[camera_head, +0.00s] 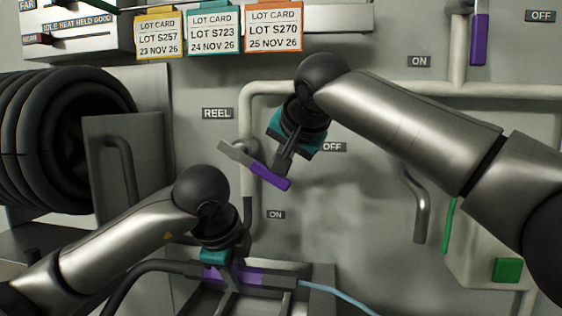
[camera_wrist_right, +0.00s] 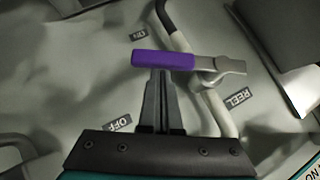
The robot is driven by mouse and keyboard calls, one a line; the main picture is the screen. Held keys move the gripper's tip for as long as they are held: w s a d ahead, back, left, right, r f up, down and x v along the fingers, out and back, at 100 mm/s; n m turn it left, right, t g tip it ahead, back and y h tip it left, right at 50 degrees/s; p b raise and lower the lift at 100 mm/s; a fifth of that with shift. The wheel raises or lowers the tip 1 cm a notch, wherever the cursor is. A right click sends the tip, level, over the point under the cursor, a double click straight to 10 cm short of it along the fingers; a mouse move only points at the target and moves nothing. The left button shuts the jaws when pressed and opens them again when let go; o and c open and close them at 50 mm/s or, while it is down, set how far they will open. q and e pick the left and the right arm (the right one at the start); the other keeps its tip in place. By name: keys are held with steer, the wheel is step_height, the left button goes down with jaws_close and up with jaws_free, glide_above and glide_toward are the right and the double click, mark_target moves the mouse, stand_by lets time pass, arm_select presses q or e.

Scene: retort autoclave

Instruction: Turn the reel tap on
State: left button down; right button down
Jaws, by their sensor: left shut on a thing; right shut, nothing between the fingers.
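The reel tap's lever is a metal bar with a purple grip (camera_head: 271,177), under the REEL label (camera_head: 217,113). It slants down to the right, its purple end between the OFF label (camera_head: 333,147) and the ON label (camera_head: 276,214). My right gripper (camera_head: 281,166) is shut and empty, its tips against or very near the upper side of the grip. In the right wrist view its closed fingers (camera_wrist_right: 161,75) meet the purple grip (camera_wrist_right: 163,60); contact is not certain. My left gripper (camera_head: 234,279) is shut on a purple-handled piece (camera_head: 256,275) low down.
A black hose reel (camera_head: 62,140) stands at the left. A black hose (camera_head: 131,275) runs to the purple-handled piece. A second purple lever (camera_head: 479,39) hangs at upper right. A box with a green button (camera_head: 507,270) is at lower right. Lot cards (camera_head: 215,30) hang above.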

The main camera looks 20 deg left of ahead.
steer(key=shift+a+f+m+y, duration=0.15)
steer(key=shift+f+m+y, duration=0.45)
steer(key=shift+f+y, duration=0.5)
steer(key=s+a+f+m+t+y, duration=0.1)
steer(key=a+f+m+y, duration=0.3)
steer(key=f+y, duration=0.1)
stand_by(0.3)
steer(key=shift+d, duration=0.15)
